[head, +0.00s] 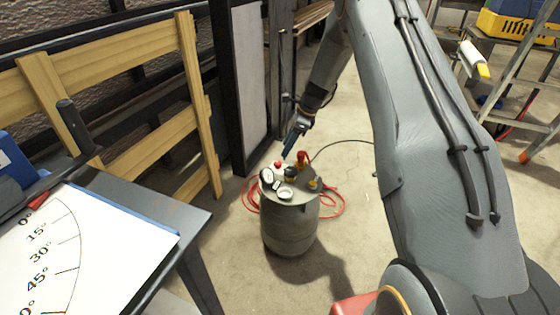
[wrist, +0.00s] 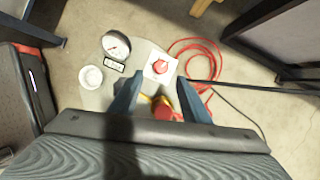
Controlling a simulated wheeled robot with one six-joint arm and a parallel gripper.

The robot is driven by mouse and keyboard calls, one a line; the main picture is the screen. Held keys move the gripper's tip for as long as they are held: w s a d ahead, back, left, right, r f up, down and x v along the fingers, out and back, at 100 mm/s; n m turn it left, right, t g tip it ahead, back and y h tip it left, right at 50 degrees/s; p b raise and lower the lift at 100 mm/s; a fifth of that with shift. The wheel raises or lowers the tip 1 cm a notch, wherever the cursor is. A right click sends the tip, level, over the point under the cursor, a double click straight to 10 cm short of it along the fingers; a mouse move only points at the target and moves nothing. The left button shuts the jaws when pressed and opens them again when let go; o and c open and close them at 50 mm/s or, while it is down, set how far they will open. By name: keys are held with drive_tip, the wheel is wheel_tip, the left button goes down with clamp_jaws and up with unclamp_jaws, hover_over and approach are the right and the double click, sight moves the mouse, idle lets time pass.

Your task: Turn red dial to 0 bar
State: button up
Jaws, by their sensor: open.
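A grey-green tank (head: 290,235) stands on the floor with fittings on its top. In the wrist view, a round red knob (wrist: 160,66) sits on a white square plate. A second red knob with yellow below it (wrist: 163,109) is nearer my palm; I cannot tell for certain which is the red dial. A white-faced gauge (wrist: 116,45) is at the upper left of the tank top; its reading is too small to tell. My gripper (wrist: 160,80) is open and empty, its blue fingers pointing toward the first knob. In the head view my gripper (head: 288,153) is just above the tank top.
A red hose (head: 330,200) lies coiled around the tank, and a dark cable (head: 345,143) runs over the floor. A table with an angle chart (head: 110,235) is at the left, by a wooden frame (head: 130,65). A shelf with a yellow crate (head: 515,28) is upper right.

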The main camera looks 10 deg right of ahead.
sight(278, 163)
drive_tip(key=shift+b+x, duration=0.75)
drive_tip(key=shift+x, duration=3.25)
drive_tip(key=shift+d, duration=0.15)
drive_tip(key=c, duration=1)
drive_tip(key=shift+w, duration=0.1)
drive_tip(key=shift+c, duration=0.2)
